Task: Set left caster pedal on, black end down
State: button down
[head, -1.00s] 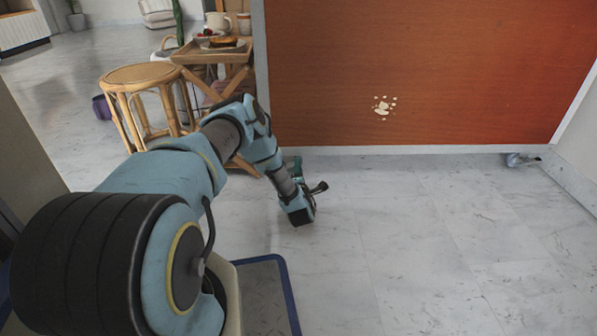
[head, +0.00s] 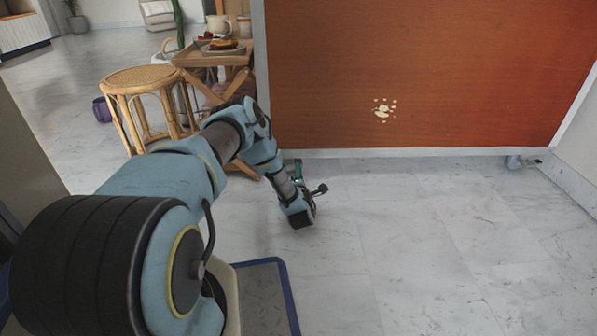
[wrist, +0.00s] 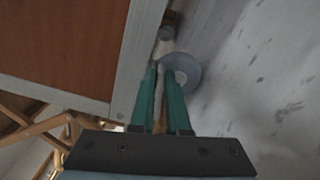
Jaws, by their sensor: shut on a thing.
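The left caster (wrist: 183,70) shows in the wrist view as a grey wheel under the cart's lower corner. My gripper (wrist: 161,72) has its two green fingers beside the wheel, shut on a narrow pale piece, which appears to be the left caster pedal (wrist: 160,82). I cannot make out the pedal's black end or its tilt. In the head view my gripper (head: 297,170) is low by the cart's bottom left corner, and the left caster and pedal are hidden there.
The cart (head: 430,70) has an orange-brown panel with a pale paw mark. Its right caster (head: 513,161) stands near the wall. A rattan stool (head: 142,78) and a wooden tray table (head: 215,58) with dishes stand left of the cart. The floor (head: 440,250) in front is clear.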

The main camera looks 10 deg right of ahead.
jog(key=m, duration=0.1)
jog(key=m+p, duration=0.1)
jog(key=m, duration=0.1)
jog(key=shift+d+f+p, duration=0.1)
jog(key=shift+f+p, duration=0.2)
jog(key=shift+f, duration=0.05)
jog(key=shift+f+m+p, duration=0.35)
jog(key=shift+m, duration=0.95)
jog(key=c, duration=0.9)
grip_release()
